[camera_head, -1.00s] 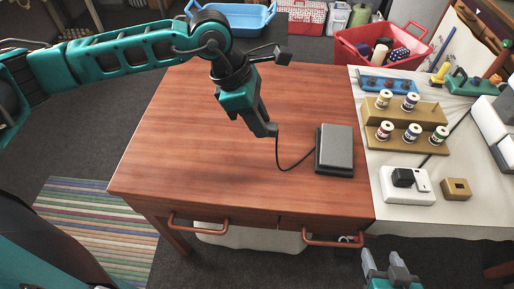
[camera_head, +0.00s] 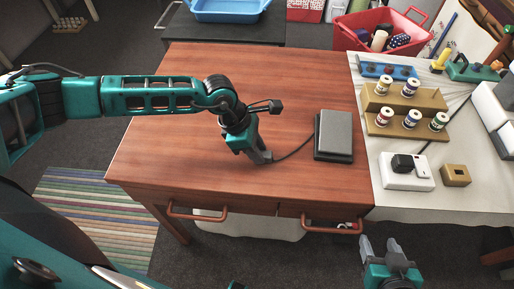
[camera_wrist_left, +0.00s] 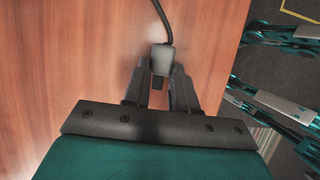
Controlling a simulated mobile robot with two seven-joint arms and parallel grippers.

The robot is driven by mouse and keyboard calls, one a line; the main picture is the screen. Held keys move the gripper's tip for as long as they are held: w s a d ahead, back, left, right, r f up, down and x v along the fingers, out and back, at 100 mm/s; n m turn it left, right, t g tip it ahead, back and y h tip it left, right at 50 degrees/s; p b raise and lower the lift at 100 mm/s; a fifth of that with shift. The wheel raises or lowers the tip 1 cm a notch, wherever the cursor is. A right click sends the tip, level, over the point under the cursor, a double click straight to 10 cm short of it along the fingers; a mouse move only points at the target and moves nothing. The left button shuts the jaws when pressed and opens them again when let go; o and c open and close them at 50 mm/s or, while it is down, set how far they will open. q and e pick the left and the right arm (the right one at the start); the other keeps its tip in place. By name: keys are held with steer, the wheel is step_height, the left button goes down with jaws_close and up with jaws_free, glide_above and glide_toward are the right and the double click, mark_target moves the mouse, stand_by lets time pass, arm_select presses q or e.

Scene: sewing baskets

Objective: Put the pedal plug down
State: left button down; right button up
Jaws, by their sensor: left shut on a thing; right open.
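My left gripper (camera_head: 262,157) is low over the wooden table, left of the grey pedal (camera_head: 334,134). It is shut on the pedal plug (camera_wrist_left: 162,58), a small grey block between its fingertips in the left wrist view. The dark cord runs from the plug to the pedal. I cannot tell whether the plug touches the table top. The pedal lies flat near the table's right edge. My right gripper (camera_head: 380,246) is open and empty, in front of the table at the lower right.
The wooden table (camera_head: 190,150) is clear around the left gripper. To the right, a white-covered table holds a white power strip (camera_head: 406,178) with a black plug, a wooden block (camera_head: 455,175) and a spool rack (camera_head: 384,131). A red basket (camera_head: 346,37) stands behind.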

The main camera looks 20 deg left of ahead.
arm_select(q)
steer(key=shift+f, duration=0.1)
steer(key=c, duration=0.9)
jaws_free()
steer(key=v, duration=1.2)
steer(key=shift+p, duration=0.35)
